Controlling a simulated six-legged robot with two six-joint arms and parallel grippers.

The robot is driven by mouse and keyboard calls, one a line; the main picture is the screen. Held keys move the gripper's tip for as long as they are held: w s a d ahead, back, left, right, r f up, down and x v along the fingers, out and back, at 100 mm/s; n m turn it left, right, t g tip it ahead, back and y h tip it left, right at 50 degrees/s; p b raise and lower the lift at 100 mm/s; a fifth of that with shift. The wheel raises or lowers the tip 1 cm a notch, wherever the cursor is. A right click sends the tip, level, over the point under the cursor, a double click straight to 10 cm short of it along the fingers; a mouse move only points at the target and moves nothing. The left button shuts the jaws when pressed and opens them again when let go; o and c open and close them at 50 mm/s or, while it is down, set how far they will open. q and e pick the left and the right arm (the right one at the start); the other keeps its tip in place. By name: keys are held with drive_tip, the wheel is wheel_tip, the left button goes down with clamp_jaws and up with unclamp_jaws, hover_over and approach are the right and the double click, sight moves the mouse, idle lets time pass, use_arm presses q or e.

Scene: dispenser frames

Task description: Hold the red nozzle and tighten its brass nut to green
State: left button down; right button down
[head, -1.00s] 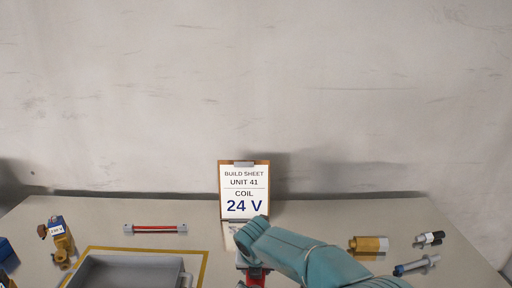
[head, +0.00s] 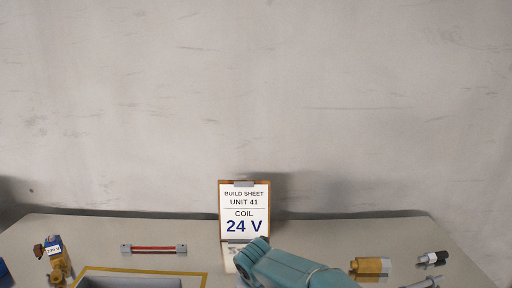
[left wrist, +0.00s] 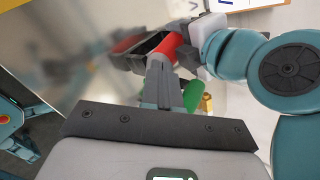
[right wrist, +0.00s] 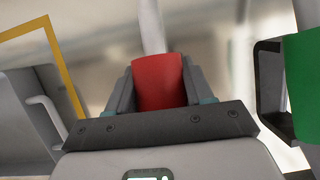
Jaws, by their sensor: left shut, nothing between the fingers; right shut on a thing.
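The red nozzle (right wrist: 160,82) shows in the right wrist view, clamped between the two fingers of my right gripper (right wrist: 158,98). A pale rod stands up behind it. Red also shows in the left wrist view (left wrist: 168,46), beyond my left fingertips. My left gripper (left wrist: 161,78) is shut and empty, its tips close to that red part; I cannot tell if they touch. A green piece (left wrist: 192,95) and a small brass piece (left wrist: 207,103) show right of its fingers. I cannot tell if the brass piece is the nut. Neither gripper shows in the head view.
A build sheet (head: 244,212) reading 24 V stands at the table's back. A grey tray (head: 130,281) sits inside a yellow outline. A red bar (head: 153,249), a blue-and-brass valve (head: 57,262), a brass fitting (head: 371,265) and a black-and-white part (head: 433,258) lie around. A green panel (right wrist: 303,85) is close at right.

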use_arm(q)
drive_tip(key=shift+w+d+r, duration=0.15)
drive_tip(key=shift+d, duration=0.2)
drive_tip(key=shift+a+r, duration=0.1)
drive_tip(key=shift+a, duration=0.05)
idle(0.4)
drive_tip(key=v, duration=0.6)
drive_tip(key=shift+w+a+r, duration=0.15)
drive_tip(key=shift+w+a, duration=0.05)
drive_tip(key=shift+a, duration=0.1)
drive_tip(key=x, duration=0.6)
drive_tip(key=shift+s+f, duration=0.3)
drive_tip(key=shift+f, duration=0.1)
